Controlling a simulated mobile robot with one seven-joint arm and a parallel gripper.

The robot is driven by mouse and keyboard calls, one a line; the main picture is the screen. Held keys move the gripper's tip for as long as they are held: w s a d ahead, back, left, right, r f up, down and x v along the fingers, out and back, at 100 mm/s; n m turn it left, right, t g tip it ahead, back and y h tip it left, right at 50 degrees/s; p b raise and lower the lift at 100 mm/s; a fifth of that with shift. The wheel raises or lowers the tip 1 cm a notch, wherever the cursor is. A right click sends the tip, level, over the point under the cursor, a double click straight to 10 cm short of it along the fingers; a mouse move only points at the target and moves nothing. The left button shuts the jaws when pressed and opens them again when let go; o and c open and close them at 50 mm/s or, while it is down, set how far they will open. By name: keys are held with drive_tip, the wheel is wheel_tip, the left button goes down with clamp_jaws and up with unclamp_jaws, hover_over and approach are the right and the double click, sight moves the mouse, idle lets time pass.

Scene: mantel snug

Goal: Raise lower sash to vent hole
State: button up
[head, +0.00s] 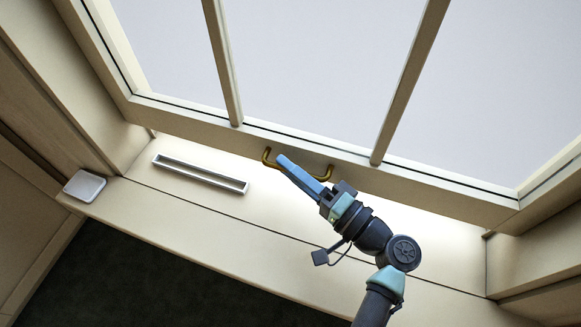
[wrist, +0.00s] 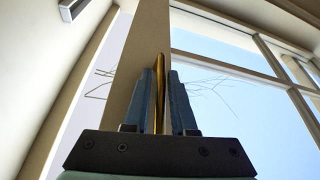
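The lower sash (head: 300,150) is a cream window frame with glass panes and a bottom rail. A brass pull handle (head: 268,158) is fixed to that rail; it also shows in the wrist view (wrist: 160,85). My gripper (head: 284,162) reaches the handle from the lower right. In the wrist view my gripper (wrist: 161,75) has its two blue fingers close on either side of the brass bar, shut on it. A gap with bare branches outside shows beside the rail (wrist: 135,80) in the wrist view. I cannot make out the vent hole.
A slotted metal plate (head: 200,174) lies on the pale sill (head: 220,210). A small white square object (head: 85,186) lies at the left end. Side jambs (head: 540,235) bound the window. A dark area (head: 150,280) lies below the sill.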

drive_tip(key=shift+o, duration=1.1)
drive_tip(key=p+v, duration=0.1)
drive_tip(key=v, duration=1.2)
drive_tip(key=shift+p, duration=0.4)
drive_tip(key=shift+a+f, duration=0.1)
drive_tip(key=shift+f, duration=0.05)
